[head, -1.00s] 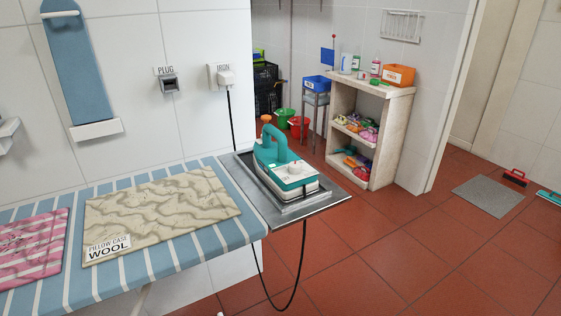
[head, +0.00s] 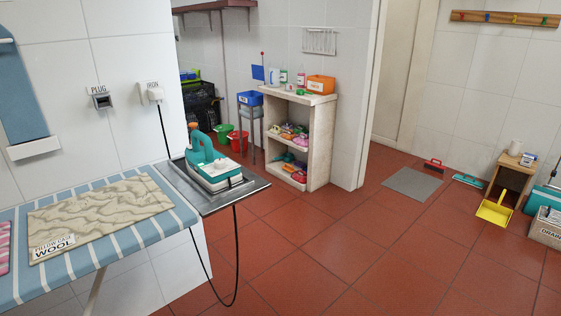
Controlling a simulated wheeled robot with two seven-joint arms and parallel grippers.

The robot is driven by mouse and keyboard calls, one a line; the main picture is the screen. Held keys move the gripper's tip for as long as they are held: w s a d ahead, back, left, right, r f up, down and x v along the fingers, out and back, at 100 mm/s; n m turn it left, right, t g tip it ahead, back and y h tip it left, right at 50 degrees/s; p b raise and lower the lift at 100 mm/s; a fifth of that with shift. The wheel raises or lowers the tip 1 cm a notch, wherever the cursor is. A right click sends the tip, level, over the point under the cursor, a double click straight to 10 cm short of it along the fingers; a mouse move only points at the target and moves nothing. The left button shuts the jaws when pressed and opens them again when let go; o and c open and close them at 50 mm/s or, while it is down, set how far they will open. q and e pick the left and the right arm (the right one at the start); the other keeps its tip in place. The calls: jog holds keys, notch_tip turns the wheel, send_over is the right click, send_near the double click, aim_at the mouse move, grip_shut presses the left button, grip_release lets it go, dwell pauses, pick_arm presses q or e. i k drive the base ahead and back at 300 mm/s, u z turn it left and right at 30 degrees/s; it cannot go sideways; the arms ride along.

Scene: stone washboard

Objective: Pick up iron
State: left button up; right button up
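The teal and white iron (head: 211,164) with an orange knob rests on the grey metal plate (head: 221,199) at the right end of the ironing board. Its handle stands up and its soleplate is down. Neither of my grippers shows in the head view.
The blue striped ironing board (head: 128,240) carries a beige wool pillow case (head: 98,213). A stone shelf (head: 319,146) with bottles and an orange box stands behind. A grey mat (head: 412,184) and yellow dustpan (head: 494,212) are at right. The red tile floor (head: 330,250) in front is clear.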

aim_at(200, 164)
jog(key=z, duration=0.6)
jog(key=i, duration=0.95)
jog(key=u, duration=1.85)
